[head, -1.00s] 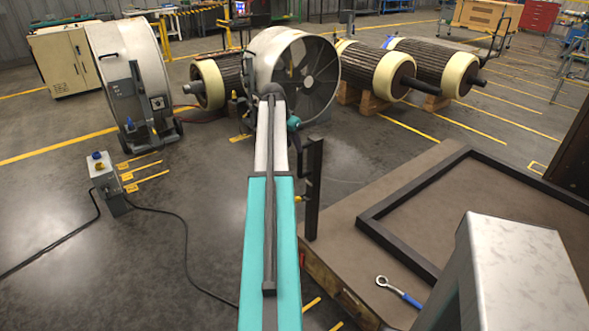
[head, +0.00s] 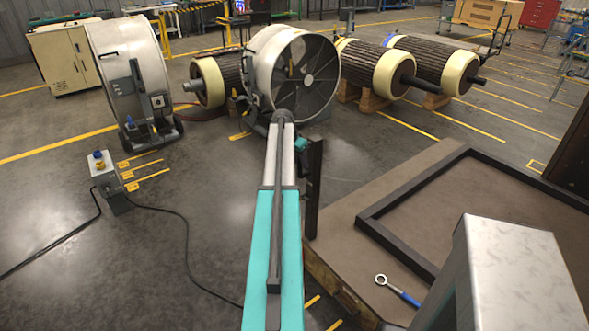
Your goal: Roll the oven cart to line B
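A low cart-like platform (head: 345,215) with a brown deck stands at the right. It is likely the oven cart, though no label is readable. A dark upright post (head: 314,190) rises at its left corner. My teal and grey arm stretches forward from the bottom middle. Its far end, with a small teal wrist part (head: 302,144), is beside the top of the post. My gripper (head: 304,168) is mostly hidden there by the arm. I cannot tell whether its fingers touch the post or are open.
Ahead stand a large drum fan (head: 305,80) and wrapped rotors (head: 437,65). At left are another drum fan (head: 135,70) and a control box (head: 108,183) with floor cables. The left floor is otherwise clear.

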